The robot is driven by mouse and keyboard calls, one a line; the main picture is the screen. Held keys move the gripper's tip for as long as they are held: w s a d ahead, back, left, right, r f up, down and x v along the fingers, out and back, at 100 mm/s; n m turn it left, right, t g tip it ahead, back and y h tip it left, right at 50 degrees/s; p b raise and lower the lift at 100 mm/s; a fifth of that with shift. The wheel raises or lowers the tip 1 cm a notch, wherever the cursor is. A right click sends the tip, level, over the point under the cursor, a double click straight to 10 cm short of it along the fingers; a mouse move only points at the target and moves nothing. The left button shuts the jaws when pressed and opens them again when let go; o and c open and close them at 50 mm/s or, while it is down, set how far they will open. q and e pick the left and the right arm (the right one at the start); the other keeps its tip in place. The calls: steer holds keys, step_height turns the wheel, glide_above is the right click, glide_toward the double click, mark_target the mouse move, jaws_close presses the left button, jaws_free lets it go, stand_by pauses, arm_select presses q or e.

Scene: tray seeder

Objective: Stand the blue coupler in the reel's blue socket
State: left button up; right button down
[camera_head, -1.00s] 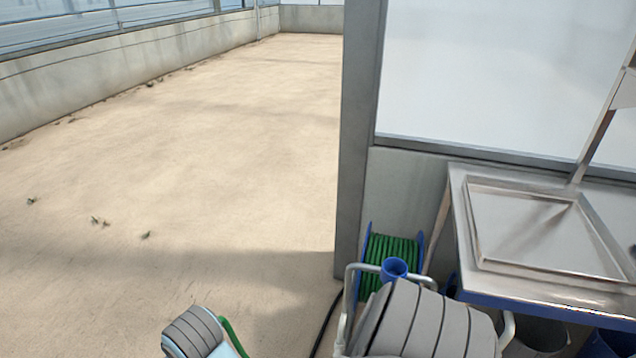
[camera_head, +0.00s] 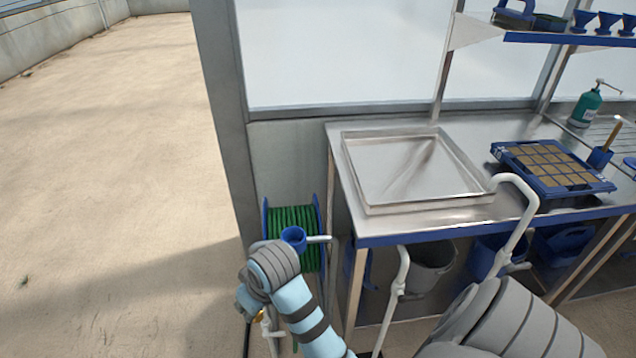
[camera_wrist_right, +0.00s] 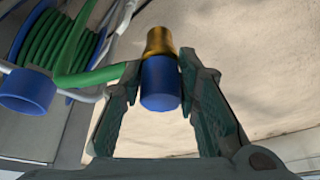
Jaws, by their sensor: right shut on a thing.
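The blue coupler (camera_wrist_right: 160,85) has a brass end and sits between the fingers of my right gripper (camera_wrist_right: 159,72), which is shut on it. In the head view the right gripper is small and mostly hidden by its own wrist. A bit of brass shows there beside it. The reel's blue socket (camera_head: 293,237) is an open cup on the front of the reel, just above and right of my right wrist. It also shows at the left of the wrist view (camera_wrist_right: 27,92), apart from the coupler. My left gripper is not in view.
The reel (camera_head: 292,217) of green hose stands against the low wall, left of the steel bench (camera_head: 345,212). Pale pipe handles rise near it. A grey bucket (camera_head: 432,268) and blue tubs are under the bench. Open floor lies to the left.

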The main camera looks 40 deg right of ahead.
steer(key=w+d+r+n+g+y+p, duration=0.1)
steer(key=w+d+r+n+y+p, duration=0.15)
steer(key=w+d+r+n, duration=0.45)
steer(key=w+d+r+n+g+y+p, duration=0.1)
steer(key=w+d+r+n+p, duration=0.15)
steer(key=d, duration=0.95)
steer(key=f+b, duration=0.6)
steer(key=shift+s+a, duration=0.1)
steer(key=shift+s, duration=0.15)
steer(key=shift+r, duration=0.1)
steer(key=shift+r, duration=0.1)
steer(key=shift+p, duration=0.35)
steer(key=shift+s+p, duration=0.1)
steer(key=shift+p, duration=0.2)
